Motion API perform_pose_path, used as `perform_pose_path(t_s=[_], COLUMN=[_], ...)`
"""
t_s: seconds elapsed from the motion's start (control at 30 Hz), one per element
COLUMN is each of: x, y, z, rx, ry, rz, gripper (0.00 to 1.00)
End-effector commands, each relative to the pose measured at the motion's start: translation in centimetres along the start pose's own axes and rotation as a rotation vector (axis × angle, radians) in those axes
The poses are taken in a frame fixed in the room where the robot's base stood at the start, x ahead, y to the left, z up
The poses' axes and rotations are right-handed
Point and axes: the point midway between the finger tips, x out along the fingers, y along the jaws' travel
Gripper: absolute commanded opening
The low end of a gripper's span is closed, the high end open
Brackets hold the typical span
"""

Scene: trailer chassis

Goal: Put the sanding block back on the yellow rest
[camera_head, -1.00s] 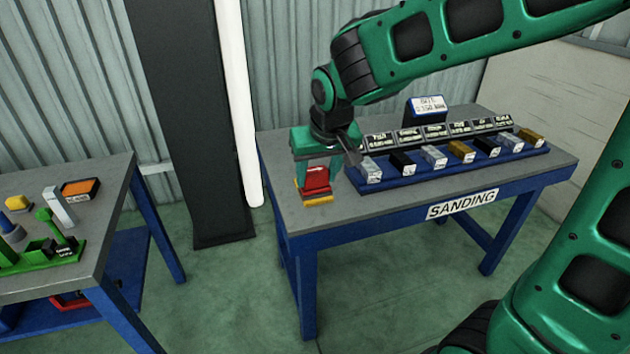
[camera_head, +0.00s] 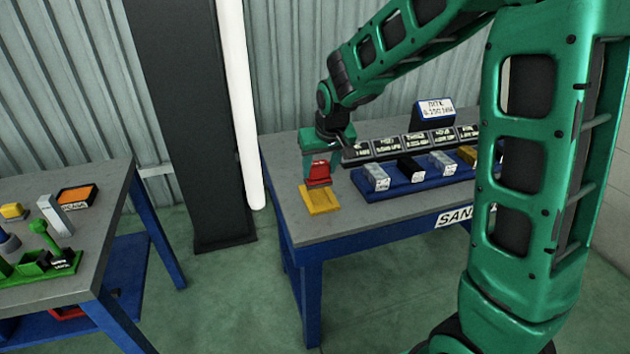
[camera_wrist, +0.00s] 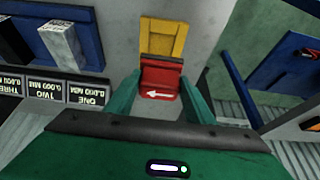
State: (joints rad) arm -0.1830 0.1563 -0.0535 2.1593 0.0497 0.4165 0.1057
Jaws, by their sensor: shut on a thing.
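The red sanding block (camera_head: 318,174) is held between the fingers of my gripper (camera_head: 319,167), which is shut on it. The yellow rest (camera_head: 321,203) lies flat at the left end of the sanding table. In the head view the block appears just above and behind the rest's front part. In the wrist view the block (camera_wrist: 160,72) sits between the green fingers (camera_wrist: 160,90), with a white arrow on its face. The yellow rest (camera_wrist: 163,30) shows beyond it and is partly covered by it. Whether they touch cannot be told.
A blue rack (camera_head: 412,186) with several small blocks stands right of the rest, with black label plates (camera_head: 416,145) behind. A white sign (camera_head: 434,108) stands farther back. Another table (camera_head: 112,215) with tools is at the left. A dark post (camera_head: 190,120) stands behind.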

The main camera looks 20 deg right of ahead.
Motion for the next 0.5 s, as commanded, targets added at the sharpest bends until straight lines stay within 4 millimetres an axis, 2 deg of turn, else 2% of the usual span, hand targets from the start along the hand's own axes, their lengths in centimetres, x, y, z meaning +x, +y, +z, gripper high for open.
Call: perform_pose_path(t_s=[0.2,0.5], x=[1.2,4.4], y=[0.5,0.4], z=[-0.7,0.7], rx=[0.000,-0.001], ry=[0.001,-0.001], rz=[-0.001,-0.001], gripper=[0.30,0.30])
